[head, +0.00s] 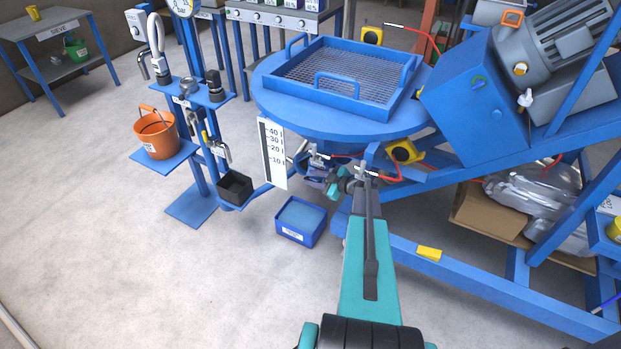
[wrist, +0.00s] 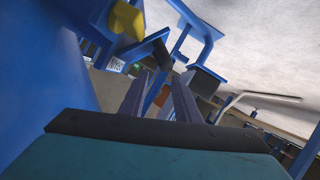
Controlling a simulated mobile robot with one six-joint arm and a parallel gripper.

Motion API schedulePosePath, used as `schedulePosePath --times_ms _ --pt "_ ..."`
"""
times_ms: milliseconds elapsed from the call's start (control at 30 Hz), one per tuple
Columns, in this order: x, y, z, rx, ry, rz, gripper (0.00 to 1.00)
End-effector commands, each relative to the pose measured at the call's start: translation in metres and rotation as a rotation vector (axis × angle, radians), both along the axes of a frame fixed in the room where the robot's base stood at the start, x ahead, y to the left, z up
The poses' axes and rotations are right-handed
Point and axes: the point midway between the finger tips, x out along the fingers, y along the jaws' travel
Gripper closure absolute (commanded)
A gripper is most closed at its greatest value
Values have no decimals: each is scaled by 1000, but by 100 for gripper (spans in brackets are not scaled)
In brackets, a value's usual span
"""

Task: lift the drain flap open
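The blue round vessel (head: 345,125) stands on a blue frame in the head view. Metal outlet parts (head: 318,158) show beneath its rim, beside the white level scale. I cannot clearly make out the drain flap there; my arm and the rim partly hide that spot. My gripper (head: 324,183) is just under these parts, close to them. In the wrist view my gripper (wrist: 160,82) has its two fingers apart with nothing between them. A dark bar-like part (wrist: 148,46) and a yellow part (wrist: 126,20) lie just beyond the fingertips; whether they touch is unclear.
A blue open box (head: 301,221) stands on the floor below. A stand at left carries a black bin (head: 234,188) and an orange bucket (head: 157,133). A blue sieve tray (head: 345,76) sits on the vessel. Red hoses and the frame crowd the right; floor at left is clear.

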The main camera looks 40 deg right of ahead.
Motion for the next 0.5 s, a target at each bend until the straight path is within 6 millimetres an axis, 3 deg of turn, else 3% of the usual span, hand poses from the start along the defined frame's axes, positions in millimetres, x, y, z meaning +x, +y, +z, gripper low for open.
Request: schedulePosePath --times_ms 500 --pt "-73 -17 30 -1 0 1 71"
